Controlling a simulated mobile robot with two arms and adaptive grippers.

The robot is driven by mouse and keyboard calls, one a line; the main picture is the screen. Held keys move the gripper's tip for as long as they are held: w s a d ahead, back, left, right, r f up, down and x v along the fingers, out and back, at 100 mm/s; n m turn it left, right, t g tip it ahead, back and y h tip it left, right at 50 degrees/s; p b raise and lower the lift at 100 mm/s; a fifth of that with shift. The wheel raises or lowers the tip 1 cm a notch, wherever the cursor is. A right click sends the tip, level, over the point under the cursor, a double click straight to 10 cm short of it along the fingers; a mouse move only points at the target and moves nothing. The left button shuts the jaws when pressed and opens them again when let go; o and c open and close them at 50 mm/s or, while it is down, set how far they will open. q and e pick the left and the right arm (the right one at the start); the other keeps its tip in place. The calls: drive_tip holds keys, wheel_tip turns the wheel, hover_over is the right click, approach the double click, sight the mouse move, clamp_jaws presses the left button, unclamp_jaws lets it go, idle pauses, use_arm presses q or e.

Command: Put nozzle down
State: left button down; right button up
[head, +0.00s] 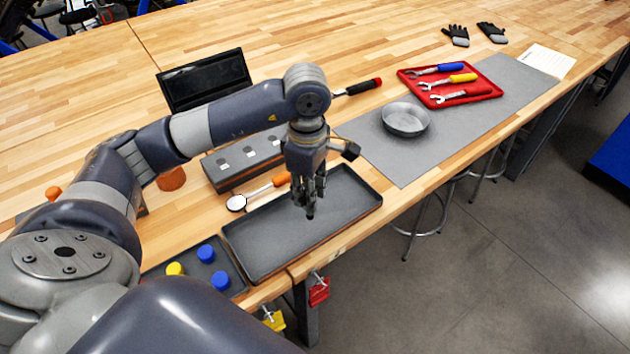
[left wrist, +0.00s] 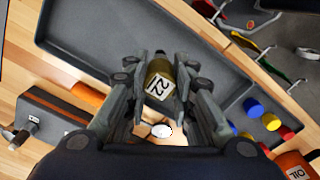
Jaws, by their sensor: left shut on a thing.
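My left gripper (head: 309,196) points down over the dark grey tray (head: 265,245) on the wooden bench. In the left wrist view, the same gripper (left wrist: 160,92) is shut on the nozzle (left wrist: 159,82), a small brass-and-dark piece with a white label reading 22. The tray (left wrist: 90,38) lies beyond the nozzle there and looks empty. In the head view the nozzle is mostly hidden by the fingers, and I cannot tell whether it touches the tray. My right gripper is not in view.
A grey block with sockets (head: 243,160) and an orange-handled mirror (head: 258,192) lie behind the tray. A tray with blue and yellow caps (head: 205,253) is at its left. A round metal dish (head: 405,119) and a red tool tray (head: 450,84) sit on the grey mat (head: 400,165).

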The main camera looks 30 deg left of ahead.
use_arm(q)
drive_tip(key=w+f+p, duration=0.1)
drive_tip(key=w+f, duration=0.1)
drive_tip(key=w+a+f+p, duration=0.1)
drive_tip(key=w+f+p, duration=0.1)
drive_tip(key=shift+f, duration=0.1)
drive_tip(key=c, duration=1.8)
unclamp_jaws()
drive_tip(key=o, duration=0.4)
drive_tip(key=shift+o, duration=0.2)
